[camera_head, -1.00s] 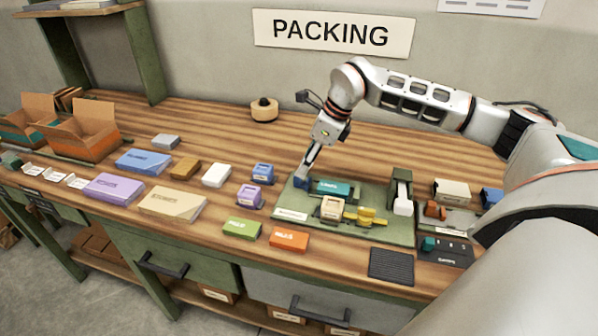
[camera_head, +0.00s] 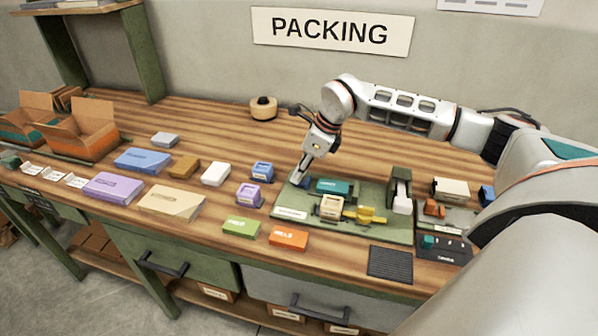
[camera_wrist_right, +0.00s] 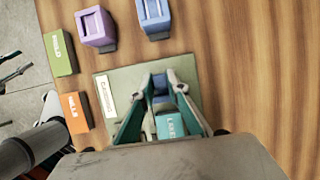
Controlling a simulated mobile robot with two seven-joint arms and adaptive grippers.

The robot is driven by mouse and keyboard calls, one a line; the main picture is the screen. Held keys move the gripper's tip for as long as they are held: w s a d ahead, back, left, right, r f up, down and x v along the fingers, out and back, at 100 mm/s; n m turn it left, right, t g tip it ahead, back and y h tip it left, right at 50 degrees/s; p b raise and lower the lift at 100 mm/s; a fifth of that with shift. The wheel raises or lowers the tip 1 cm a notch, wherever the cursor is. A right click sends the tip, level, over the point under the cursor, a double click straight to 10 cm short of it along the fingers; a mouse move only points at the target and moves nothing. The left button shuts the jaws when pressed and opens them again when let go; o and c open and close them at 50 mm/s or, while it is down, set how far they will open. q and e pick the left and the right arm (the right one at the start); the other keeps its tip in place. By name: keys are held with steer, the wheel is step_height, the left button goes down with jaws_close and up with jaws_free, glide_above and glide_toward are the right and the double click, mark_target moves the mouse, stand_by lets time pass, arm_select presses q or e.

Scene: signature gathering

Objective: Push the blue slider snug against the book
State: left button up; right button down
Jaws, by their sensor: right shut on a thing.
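The teal book (camera_head: 334,187) lies on the green board (camera_head: 290,214) on the bench. It also shows in the right wrist view (camera_wrist_right: 171,124), partly between my fingers. The blue slider (camera_head: 306,183) is at the left end of the book, mostly hidden behind my fingers in the head view. In the right wrist view the blue slider (camera_wrist_right: 160,98) shows between the fingertips. My right gripper (camera_head: 296,182) is shut on the slider, low over the board. I cannot tell whether slider and book touch.
A cream block (camera_head: 331,207) and a yellow piece (camera_head: 370,215) sit on the board in front of the book. A green post (camera_head: 400,186) stands at the board's right. Purple (camera_head: 248,196), green (camera_head: 241,229) and orange (camera_head: 288,237) blocks lie nearby.

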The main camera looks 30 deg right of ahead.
mark_target(310, 180)
steer(key=s+d, duration=0.2)
steer(key=s, duration=0.1)
steer(key=shift+d, duration=0.3)
steer(key=c, duration=2)
jaws_free()
steer(key=shift+o, duration=0.2)
steer(key=shift+s+d, duration=0.1)
steer(key=shift+r, duration=0.2)
steer(key=v, duration=1.1)
steer(key=shift+r, duration=0.25)
steer(key=shift+s, duration=0.1)
